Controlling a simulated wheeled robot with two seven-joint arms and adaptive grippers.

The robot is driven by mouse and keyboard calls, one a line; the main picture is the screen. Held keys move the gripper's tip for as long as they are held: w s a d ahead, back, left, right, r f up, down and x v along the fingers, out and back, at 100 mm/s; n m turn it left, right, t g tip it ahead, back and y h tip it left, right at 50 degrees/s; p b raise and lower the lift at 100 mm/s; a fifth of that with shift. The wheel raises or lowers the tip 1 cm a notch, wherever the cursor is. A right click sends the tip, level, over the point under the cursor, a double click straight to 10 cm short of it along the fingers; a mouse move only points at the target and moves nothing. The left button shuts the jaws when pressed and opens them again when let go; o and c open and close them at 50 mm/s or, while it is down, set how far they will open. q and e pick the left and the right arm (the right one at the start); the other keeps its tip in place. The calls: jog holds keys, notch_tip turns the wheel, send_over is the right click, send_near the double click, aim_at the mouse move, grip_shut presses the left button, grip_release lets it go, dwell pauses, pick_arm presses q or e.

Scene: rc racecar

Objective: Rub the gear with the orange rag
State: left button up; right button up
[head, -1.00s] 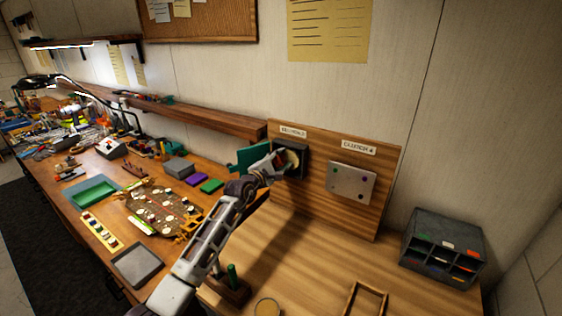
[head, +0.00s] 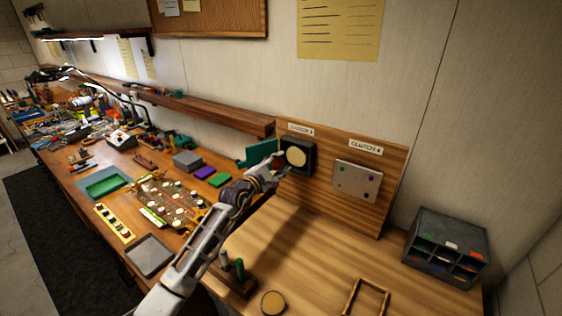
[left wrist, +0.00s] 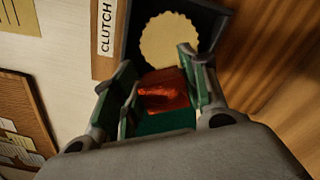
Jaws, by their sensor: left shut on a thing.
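The gear (head: 296,157) is a pale yellow toothed disc in a dark square box on the upright wooden board. It also shows in the left wrist view (left wrist: 170,40), beyond my fingers. My left gripper (head: 277,165) is just left of the gear in the head view. It is shut on the orange rag (left wrist: 165,92), which looks red-orange and crumpled between the green-padded fingers. The rag shows only as a small reddish patch in the head view. Whether it touches the gear is unclear. My right gripper is out of view.
The board also holds a metal plate (head: 357,180) under a label. On the table below are a peg stand (head: 231,284), a round disc (head: 273,303) and a wooden frame (head: 367,299). A grey compartment box (head: 446,246) stands right. The tabletop's middle is clear.

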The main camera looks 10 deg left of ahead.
pick_arm(q)
jog(key=shift+s, duration=0.2)
dwell(0.3)
jog(key=shift+v, duration=1.45)
